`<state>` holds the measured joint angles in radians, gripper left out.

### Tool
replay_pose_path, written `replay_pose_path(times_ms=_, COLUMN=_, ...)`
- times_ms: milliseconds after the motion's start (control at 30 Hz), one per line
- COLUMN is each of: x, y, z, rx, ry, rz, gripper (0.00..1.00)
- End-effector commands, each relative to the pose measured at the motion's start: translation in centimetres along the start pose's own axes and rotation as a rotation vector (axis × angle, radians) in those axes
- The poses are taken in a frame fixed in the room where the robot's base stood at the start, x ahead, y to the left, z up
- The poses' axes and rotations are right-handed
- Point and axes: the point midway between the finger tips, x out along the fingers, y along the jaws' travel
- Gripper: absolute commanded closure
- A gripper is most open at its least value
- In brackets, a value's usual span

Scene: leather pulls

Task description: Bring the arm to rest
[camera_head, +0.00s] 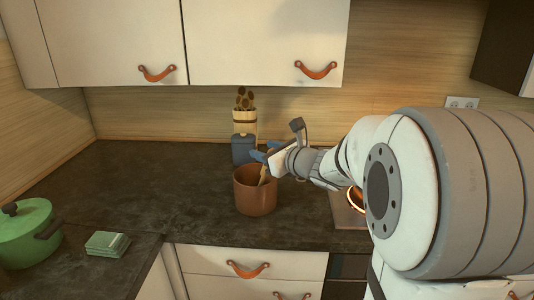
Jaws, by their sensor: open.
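My gripper (264,154) is at the end of my arm, which reaches in from the right across the picture. Its blue fingertips are open, just above and behind the rim of a brown pot (256,196) on the dark counter. A thin wooden-coloured utensil (263,176) leans in the pot, with its upper part close to the fingers. Whether the fingers touch the utensil or the pot rim cannot be told.
A blue-grey canister (243,148) and a utensil holder (244,123) stand behind the pot. A green lidded pot (28,235) and a green stack (107,244) are at left. Upper cabinets (265,45) hang above. The counter (150,185) left of the brown pot is clear.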

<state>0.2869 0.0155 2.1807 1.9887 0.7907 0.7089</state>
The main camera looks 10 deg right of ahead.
Motion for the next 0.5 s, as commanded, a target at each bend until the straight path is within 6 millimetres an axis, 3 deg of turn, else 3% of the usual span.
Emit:
replay_pose_path(times_ms=367, x=-0.08, y=-0.01, z=0.38, rx=-0.006, ry=0.002, rz=0.002, gripper=0.57)
replay_pose_path(times_ms=500, x=-0.51, y=0.53, z=1.08, rx=-0.105, ry=0.022, rz=0.030, gripper=0.57)
